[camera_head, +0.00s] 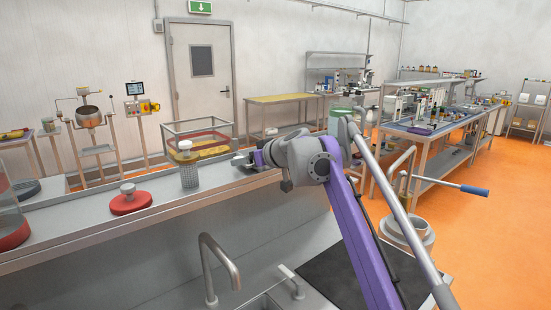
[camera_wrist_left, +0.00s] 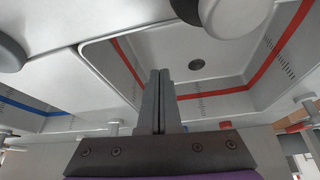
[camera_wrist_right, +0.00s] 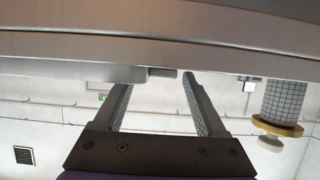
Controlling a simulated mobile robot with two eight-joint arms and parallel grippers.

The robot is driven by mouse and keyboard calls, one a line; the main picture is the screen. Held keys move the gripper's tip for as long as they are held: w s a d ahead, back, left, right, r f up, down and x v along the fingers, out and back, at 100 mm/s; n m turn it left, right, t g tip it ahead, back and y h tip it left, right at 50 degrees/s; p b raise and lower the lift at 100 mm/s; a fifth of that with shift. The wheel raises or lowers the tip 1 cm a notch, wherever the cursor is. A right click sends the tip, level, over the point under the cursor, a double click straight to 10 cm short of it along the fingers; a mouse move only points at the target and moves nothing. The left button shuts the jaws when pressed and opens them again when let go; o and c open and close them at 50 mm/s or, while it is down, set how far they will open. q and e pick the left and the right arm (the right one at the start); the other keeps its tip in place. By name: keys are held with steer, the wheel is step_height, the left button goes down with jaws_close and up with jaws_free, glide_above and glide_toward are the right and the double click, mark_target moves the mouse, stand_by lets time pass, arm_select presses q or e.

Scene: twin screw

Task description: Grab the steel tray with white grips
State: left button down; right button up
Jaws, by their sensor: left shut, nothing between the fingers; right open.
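I cannot clearly make out a steel tray with white grips in any view. My right gripper (camera_head: 246,162) reaches over the steel bench shelf (camera_head: 70,222) in the head view, at the end of the purple arm. In the right wrist view the right gripper (camera_wrist_right: 157,80) is open and nothing shows held in it. A light grey bar with a short darker stub (camera_wrist_right: 162,73) lies near its fingertips; I cannot tell whether it belongs to the tray. My left gripper (camera_wrist_left: 160,78) is shut and empty in front of a red-lined basin (camera_wrist_left: 225,95); it is outside the head view.
A gridded cylinder with a white cap (camera_head: 189,172) stands left of the right gripper; it also shows in the right wrist view (camera_wrist_right: 283,102). A red round lid (camera_head: 130,203) lies farther left. A clear-walled case (camera_head: 197,130) stands behind. A faucet (camera_head: 215,260) rises in front.

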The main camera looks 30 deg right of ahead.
steer(key=shift+w+f, duration=0.1)
steer(key=shift+w, duration=0.25)
jaws_close()
steer(key=shift+s, duration=0.1)
